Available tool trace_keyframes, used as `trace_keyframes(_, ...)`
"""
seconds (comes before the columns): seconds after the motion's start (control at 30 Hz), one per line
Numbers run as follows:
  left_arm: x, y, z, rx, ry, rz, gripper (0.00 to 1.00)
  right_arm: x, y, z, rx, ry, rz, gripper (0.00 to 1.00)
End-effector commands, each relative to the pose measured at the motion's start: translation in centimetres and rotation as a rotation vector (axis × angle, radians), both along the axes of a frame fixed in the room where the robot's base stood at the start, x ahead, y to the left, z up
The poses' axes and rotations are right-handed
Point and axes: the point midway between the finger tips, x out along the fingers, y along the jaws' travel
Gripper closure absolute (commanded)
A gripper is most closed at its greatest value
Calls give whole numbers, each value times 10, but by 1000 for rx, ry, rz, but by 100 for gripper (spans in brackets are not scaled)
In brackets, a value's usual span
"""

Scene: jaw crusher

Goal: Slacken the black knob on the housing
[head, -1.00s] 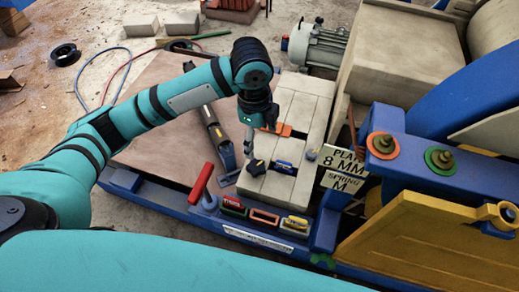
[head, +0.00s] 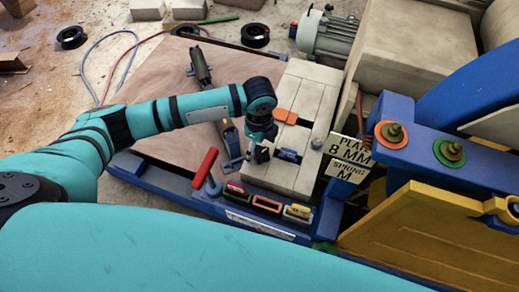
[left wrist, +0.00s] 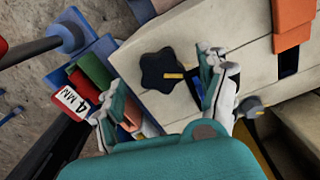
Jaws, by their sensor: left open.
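The black knob (left wrist: 163,70) is star-shaped and sits on the pale housing (left wrist: 195,35) in the left wrist view. In the head view the housing (head: 300,95) is a pale block, and the knob is mostly hidden at my left gripper (head: 257,149). My left gripper (left wrist: 162,104) is open and empty in the left wrist view. One finger is right of the knob and the other is lower left. My right gripper is not in view.
A red-handled tool (head: 205,168) stands left of the knob, by a row of coloured holders (head: 267,203). A sign (head: 349,149) stands right.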

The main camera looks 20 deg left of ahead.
Motion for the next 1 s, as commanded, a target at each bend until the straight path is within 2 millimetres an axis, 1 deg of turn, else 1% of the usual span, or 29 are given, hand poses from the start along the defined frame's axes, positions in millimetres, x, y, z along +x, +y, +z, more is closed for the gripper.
trace_keyframes(0.03, 0, 0, -8, 0, 2, 1, 24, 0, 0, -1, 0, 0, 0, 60)
trace_keyframes(0.2, 0, -1, -21, -1, 0, 1, 24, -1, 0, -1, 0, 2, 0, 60)
trace_keyframes(0.5, 0, -1, -23, -1, -1, 0, 24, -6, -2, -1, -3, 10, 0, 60)
trace_keyframes(0.53, 0, -1, -23, -1, -1, 0, 25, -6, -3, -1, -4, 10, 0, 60)
trace_keyframes(0.9, 0, 0, -23, 0, -1, 1, 74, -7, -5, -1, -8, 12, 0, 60)
trace_keyframes(0.97, 0, 0, -23, 0, -1, 1, 81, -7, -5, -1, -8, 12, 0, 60)
trace_keyframes(1.0, 0, 0, -23, 0, 0, 1, 81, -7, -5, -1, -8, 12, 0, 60)
